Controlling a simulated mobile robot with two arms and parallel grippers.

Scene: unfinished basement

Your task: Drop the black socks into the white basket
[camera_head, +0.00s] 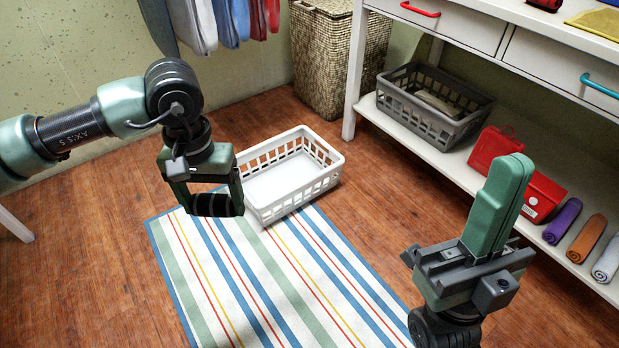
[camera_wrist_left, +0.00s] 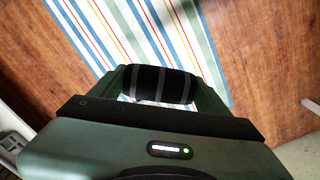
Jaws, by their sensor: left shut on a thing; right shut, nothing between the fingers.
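The white basket (camera_head: 330,178) stands on the wooden floor at the far edge of the striped rug, in the middle of the head view, and looks empty. My left gripper (camera_head: 214,207) is shut on the black socks (camera_head: 212,205), a dark roll with grey bands. The socks also show between the fingers in the left wrist view (camera_wrist_left: 160,85). In the head view the left gripper is just left of the basket, in front of its left end. My right gripper (camera_head: 513,172) is shut and empty, over the floor at the lower right, away from the basket.
The striped rug (camera_head: 290,275) covers the floor in front. A white shelf unit on the right holds a grey basket (camera_head: 432,110), red bags (camera_head: 492,150) and rolled towels (camera_head: 562,220). A wicker hamper (camera_head: 322,58) stands behind the basket. Clothes hang at the top left.

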